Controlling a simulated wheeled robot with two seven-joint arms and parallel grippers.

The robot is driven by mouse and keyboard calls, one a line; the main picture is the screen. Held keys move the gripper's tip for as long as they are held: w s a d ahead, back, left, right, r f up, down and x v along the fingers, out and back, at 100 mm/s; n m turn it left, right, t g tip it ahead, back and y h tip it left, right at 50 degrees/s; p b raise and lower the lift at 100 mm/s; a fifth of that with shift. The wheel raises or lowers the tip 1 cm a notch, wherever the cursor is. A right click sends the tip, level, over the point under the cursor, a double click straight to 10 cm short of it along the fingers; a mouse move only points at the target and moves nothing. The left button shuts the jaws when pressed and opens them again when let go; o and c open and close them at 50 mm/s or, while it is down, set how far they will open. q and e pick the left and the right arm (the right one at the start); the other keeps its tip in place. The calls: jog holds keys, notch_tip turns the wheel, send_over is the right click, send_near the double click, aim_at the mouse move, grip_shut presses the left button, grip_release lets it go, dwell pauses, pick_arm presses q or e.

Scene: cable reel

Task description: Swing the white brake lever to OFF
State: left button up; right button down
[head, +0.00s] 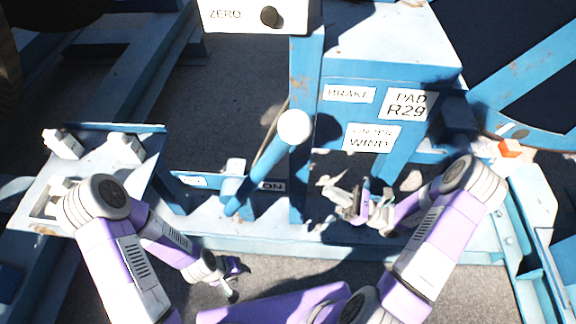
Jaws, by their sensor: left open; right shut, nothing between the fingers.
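The brake lever has a blue shaft (268,162) and a round white knob (294,127). It leans up and to the right from its low pivot, over the ON label (272,187). A second small label (193,181) lies left of the pivot, too small to read. My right gripper (328,187) is shut and empty, to the right of the lever and below the knob, apart from it. My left gripper (238,282) is open and empty, low in front of the blue frame, below the lever.
A blue upright post (306,100) stands just behind the knob. A blue housing with a BRAKE label (348,94) and a PAD R29 label (408,105) is to the right. A white ZERO box (240,17) is above. A blue bench (100,165) with white blocks stands left.

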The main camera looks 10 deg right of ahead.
jog(key=shift+r, duration=0.1)
jog(key=b+x, duration=0.2)
jog(key=x, duration=1.2)
jog(key=shift+w, duration=0.1)
